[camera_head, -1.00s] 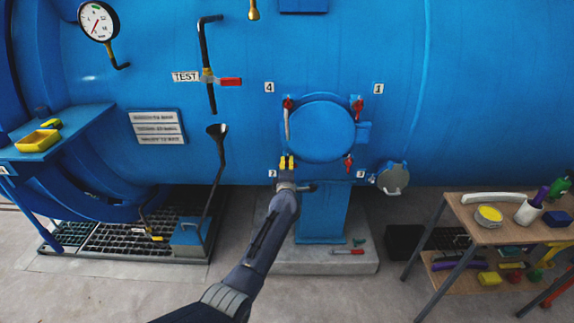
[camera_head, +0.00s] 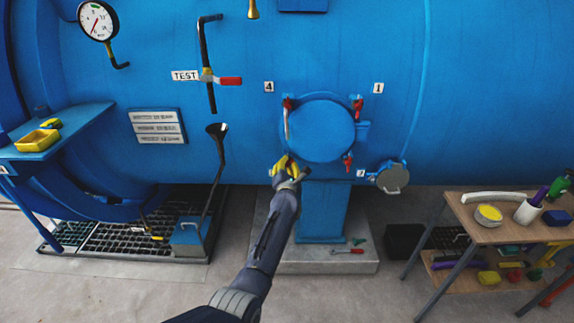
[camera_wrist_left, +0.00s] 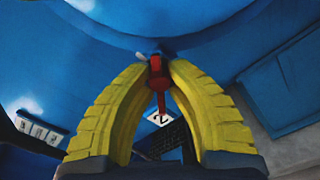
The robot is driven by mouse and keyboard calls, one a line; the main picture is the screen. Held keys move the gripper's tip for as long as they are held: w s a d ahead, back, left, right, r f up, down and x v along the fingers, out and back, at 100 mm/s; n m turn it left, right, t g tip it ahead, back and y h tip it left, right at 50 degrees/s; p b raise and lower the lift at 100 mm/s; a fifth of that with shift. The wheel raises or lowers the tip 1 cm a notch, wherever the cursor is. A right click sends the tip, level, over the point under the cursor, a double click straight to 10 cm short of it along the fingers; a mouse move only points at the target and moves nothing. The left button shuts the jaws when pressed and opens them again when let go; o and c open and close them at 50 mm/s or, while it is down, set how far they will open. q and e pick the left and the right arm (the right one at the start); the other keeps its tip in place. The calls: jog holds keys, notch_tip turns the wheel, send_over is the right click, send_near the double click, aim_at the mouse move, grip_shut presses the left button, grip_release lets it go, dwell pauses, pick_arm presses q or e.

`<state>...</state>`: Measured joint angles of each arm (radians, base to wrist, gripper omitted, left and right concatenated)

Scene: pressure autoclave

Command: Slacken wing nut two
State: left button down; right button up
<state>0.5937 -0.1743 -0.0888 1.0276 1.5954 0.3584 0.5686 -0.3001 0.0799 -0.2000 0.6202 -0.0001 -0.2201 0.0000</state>
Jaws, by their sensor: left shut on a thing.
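The round blue hatch cover (camera_head: 321,131) sits on the vessel wall with red wing nuts around its rim. Wing nut two (camera_wrist_left: 156,82) is red and sits between the yellow fingers in the left wrist view, with its number plate (camera_wrist_left: 160,118) just beyond. My left gripper (camera_head: 287,164) is at the lower left of the cover and is shut on this nut; its fingers hide the nut in the head view. The wing nuts by plate 4 (camera_head: 287,103), plate 1 (camera_head: 357,104) and plate 3 (camera_head: 347,160) are clear of the gripper. My right gripper is out of view.
A small round grey-faced flange (camera_head: 393,178) sticks out right of the hatch. A blue pedestal (camera_head: 322,212) stands below it on a concrete block. A funnel pipe (camera_head: 219,160) rises at left. A workbench (camera_head: 470,215) with tools is at right.

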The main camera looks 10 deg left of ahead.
aim_at(287, 138)
pick_arm(q)
jog(key=shift+n, duration=0.7)
jog(key=c, duration=1.3)
grip_release()
jog(key=shift+r, duration=0.1)
jog(key=shift+r, duration=4.9)
jog(key=shift+o, duration=0.2)
